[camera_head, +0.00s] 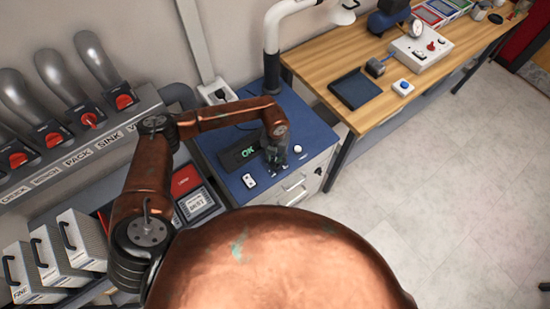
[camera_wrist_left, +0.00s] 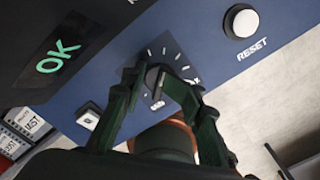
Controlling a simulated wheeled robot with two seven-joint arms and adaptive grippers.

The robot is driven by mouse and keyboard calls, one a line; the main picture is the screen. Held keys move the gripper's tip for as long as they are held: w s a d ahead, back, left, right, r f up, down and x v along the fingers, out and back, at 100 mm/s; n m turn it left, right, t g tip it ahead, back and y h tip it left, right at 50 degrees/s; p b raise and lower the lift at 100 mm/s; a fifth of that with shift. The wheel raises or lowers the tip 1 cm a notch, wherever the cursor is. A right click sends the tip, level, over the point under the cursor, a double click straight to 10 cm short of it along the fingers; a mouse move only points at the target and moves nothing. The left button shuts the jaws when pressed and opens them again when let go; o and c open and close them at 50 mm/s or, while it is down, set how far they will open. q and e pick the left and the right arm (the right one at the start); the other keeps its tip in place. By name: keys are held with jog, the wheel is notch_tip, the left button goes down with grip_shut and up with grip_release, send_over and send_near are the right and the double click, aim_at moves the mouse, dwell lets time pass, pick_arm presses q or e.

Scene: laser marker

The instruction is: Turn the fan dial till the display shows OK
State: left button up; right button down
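The dark display (camera_head: 238,155) on the blue cabinet top shows a green OK. The OK also reads clearly on the display in the left wrist view (camera_wrist_left: 58,57). The fan dial (camera_wrist_left: 154,76) is a small black knob inside a ring of white tick marks. My left gripper (camera_wrist_left: 157,84) reaches down over it, with one finger on each side of the knob, and looks shut on it. In the head view my left gripper (camera_head: 277,155) stands just right of the display and hides the dial. My right gripper is not in view.
A white round button marked RESET (camera_wrist_left: 241,21) sits beside the dial, close to my left gripper. A small white switch (camera_head: 249,181) lies on the near side. A white fume arm (camera_head: 271,55) rises behind. A wooden bench (camera_head: 340,68) stands at the right.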

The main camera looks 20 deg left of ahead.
pick_arm(q)
jog(key=shift+r, duration=0.25)
notch_tip(320, 180, up, 12)
jog(key=shift+f, duration=0.25)
dwell(0.6)
